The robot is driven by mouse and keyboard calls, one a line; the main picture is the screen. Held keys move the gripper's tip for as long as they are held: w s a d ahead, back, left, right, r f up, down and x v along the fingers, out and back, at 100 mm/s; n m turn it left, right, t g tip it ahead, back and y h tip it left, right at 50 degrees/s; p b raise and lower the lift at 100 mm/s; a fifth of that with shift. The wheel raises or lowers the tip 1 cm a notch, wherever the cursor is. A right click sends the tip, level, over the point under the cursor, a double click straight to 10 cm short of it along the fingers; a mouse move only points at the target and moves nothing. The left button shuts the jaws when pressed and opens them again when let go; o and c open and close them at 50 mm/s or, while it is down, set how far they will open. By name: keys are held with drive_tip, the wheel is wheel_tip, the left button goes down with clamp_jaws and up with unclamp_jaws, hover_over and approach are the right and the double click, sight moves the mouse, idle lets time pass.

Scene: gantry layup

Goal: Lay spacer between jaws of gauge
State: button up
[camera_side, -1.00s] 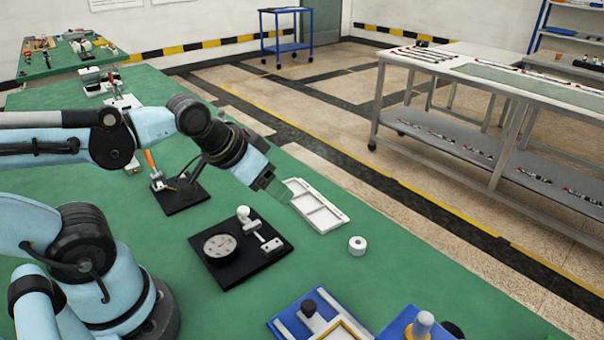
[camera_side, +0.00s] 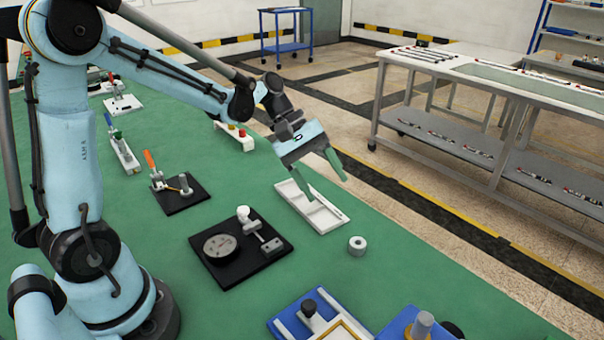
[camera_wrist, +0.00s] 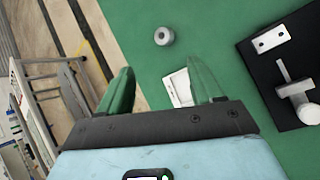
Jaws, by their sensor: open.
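The spacer, a short light-grey ring with a dark central hole (camera_side: 357,246), lies alone on the green table to the right of the gauge; it also shows in the wrist view (camera_wrist: 164,36). The gauge is a black base (camera_side: 214,270) with a round dial and pale metal jaws with a gap between them. In the wrist view, its base (camera_wrist: 262,62) is at the right, partly cut off. My gripper (camera_side: 328,190) has its green fingers spread and empty, above the white tray. In the wrist view the gripper (camera_wrist: 160,68) points towards the spacer without touching it.
The white divided tray (camera_side: 333,222) lies behind the spacer, near the table's right edge. A blue fixture (camera_side: 283,325) stands at the front. Bare green table surrounds the spacer.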

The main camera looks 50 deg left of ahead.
sight(355, 240)
drive_tip(key=w+a+f+n+h, duration=0.1)
drive_tip(key=f, duration=0.1)
drive_tip(key=w+a+f+n+g+h, duration=0.1)
drive_tip(key=f+n+h, duration=0.1)
drive_tip(key=w+a+f+n+h, duration=0.1)
drive_tip(key=f+n+h, duration=0.1)
drive_tip(key=shift+f+g, duration=0.1)
drive_tip(key=shift+g, duration=0.3)
drive_tip(key=shift+s+a+f+h, duration=0.15)
drive_tip(key=shift+a+f+h, duration=0.15)
drive_tip(key=shift+f+h, duration=0.25)
drive_tip(key=shift+d+f, duration=0.1)
drive_tip(key=shift+f, duration=0.05)
drive_tip(key=x, duration=1.1)
drive_tip(key=shift+s+d, duration=0.25)
drive_tip(key=shift+d, duration=0.15)
drive_tip(key=shift+c, duration=0.2)
clamp_jaws()
